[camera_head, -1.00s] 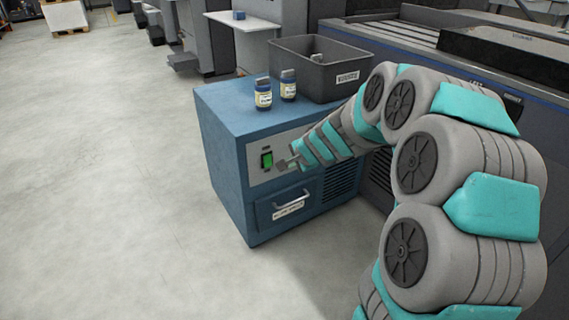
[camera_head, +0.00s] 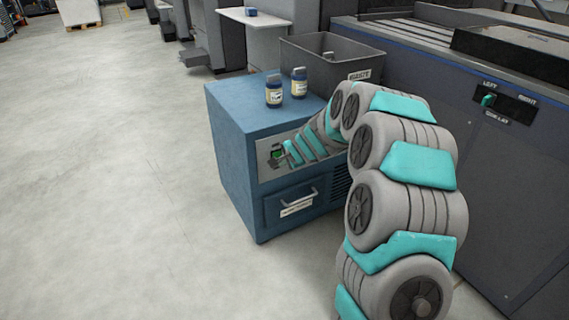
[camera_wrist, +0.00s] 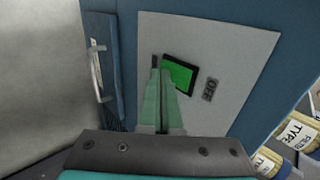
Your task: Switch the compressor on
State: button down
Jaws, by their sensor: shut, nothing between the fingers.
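The compressor appears to be the blue cabinet (camera_head: 235,150), with a light grey switch panel (camera_wrist: 215,45) on its front. A green switch (camera_wrist: 182,73) in a dark frame sits on the panel, beside a label reading OFF (camera_wrist: 210,88). A little green (camera_head: 275,154) shows in the head view, mostly behind my gripper. My gripper (camera_wrist: 164,86) is shut and empty, its fingertips at the panel and overlapping the switch's lower left edge in the wrist view. I cannot tell whether they touch it. A small dark mark (camera_wrist: 155,61) lies left of the switch.
A drawer handle (camera_head: 299,196) juts out below the panel. A large machine (camera_head: 520,150) with a LEFT/RIGHT selector (camera_head: 489,100) is at right. The floor at left is clear.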

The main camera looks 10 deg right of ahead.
dwell(0.3)
jog(key=shift+a, duration=0.1)
jog(key=shift+r, duration=0.1)
jog(key=shift+w+r+p, duration=0.1)
jog(key=shift+r+p, duration=0.4)
jog(key=shift+r, duration=0.2)
dwell(0.3)
